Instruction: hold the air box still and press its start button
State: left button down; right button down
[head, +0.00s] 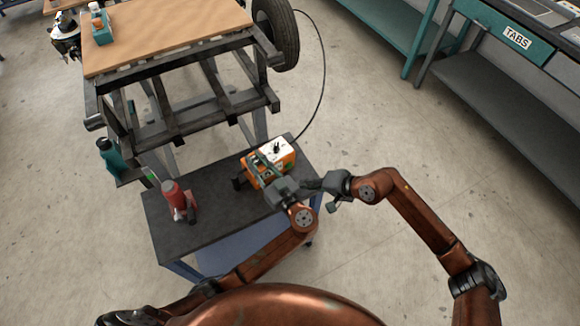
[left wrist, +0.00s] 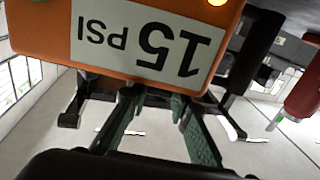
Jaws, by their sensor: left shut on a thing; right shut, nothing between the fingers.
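The air box (head: 283,160), orange with a white top, stands on the dark cart top. In the left wrist view its orange face (left wrist: 40,32) carries an upside-down "15 PSI" label (left wrist: 148,38). A yellow light (left wrist: 217,2) and a bit of green show at that view's top edge. A small dark part (head: 277,147) sits on the white top; I cannot tell which part is the start button. My left gripper (head: 264,165) is shut on the air box at its near side; the exact grip is partly hidden. My right gripper (head: 308,184) is shut and empty, right of the box and apart from it.
A red bottle jack (head: 175,200) stands on the cart top (head: 215,225) to the left. A black hose (head: 322,80) runs from the box up toward the tyre (head: 277,32). A dark metal frame (head: 180,127) stands behind the cart. Open floor lies to the right.

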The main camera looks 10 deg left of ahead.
pick_arm(q)
jog(key=c, duration=1.7)
grip_release()
